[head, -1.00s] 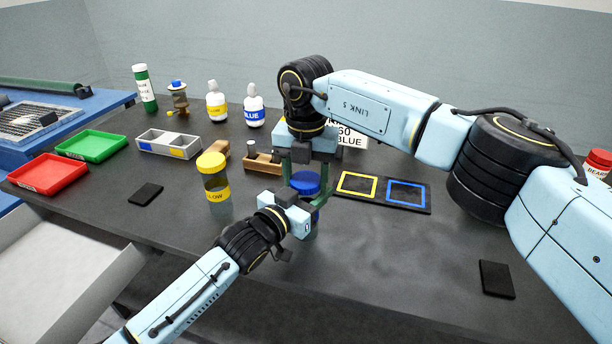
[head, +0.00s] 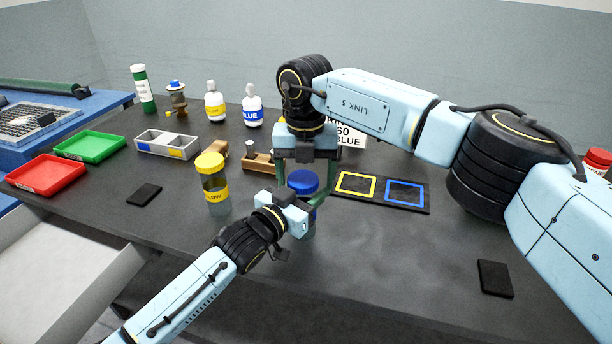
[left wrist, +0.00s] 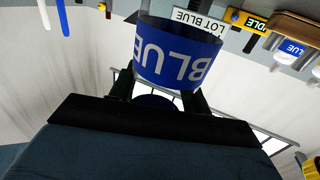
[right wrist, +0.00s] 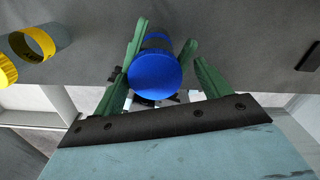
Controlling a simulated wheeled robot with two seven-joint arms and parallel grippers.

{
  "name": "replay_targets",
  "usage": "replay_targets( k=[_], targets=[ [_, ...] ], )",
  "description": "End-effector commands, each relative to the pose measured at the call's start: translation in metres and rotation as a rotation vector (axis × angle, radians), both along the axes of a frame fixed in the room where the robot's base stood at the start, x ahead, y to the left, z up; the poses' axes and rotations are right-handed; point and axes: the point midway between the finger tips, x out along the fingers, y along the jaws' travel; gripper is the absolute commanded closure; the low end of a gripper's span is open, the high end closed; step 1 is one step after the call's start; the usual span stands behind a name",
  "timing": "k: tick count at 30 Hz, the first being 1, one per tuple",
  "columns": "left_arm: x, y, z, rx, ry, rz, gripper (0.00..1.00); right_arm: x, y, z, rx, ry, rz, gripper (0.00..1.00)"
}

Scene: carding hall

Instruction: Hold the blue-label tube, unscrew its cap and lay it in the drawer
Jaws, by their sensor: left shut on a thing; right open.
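The blue-label tube stands upright with its blue cap (head: 303,181) on top. Its label with BLUE on it (left wrist: 178,55) fills the middle of the left wrist view. My left gripper (head: 300,215) is shut on the tube below the cap. My right gripper (head: 305,172) points down over the tube, open. In the right wrist view its green fingers stand either side of the cap (right wrist: 155,76), with a gap visible at the right. Whether the cap is loosened cannot be told. A pale open drawer (head: 60,265) is at the lower left.
A yellow-label tube (head: 214,190) with a yellow cap stands left of my left gripper. A black board with yellow and blue squares (head: 384,203) lies to the right. Red (head: 45,186) and green (head: 90,158) trays are at the left. The bench front right is mostly clear.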

Motion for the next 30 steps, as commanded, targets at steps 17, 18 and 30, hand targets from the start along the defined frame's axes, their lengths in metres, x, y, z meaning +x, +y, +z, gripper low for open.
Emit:
replay_targets(
  k=[17, 18, 30],
  targets=[
    [-0.001, -0.001, 0.0, -0.001, -0.001, -0.002, 1.0, 0.001, 0.003, 0.062, 0.0, -0.005, -0.125, 0.27],
    [-0.001, -0.001, 0.0, -0.001, -0.001, -0.002, 1.0, 0.001, 0.003, 0.067, 0.0, -0.007, -0.165, 0.27],
    [-0.001, -0.001, 0.0, -0.001, -0.001, -0.002, 1.0, 0.0, 0.004, 0.045, 0.001, -0.002, -0.279, 0.27]
  ],
)
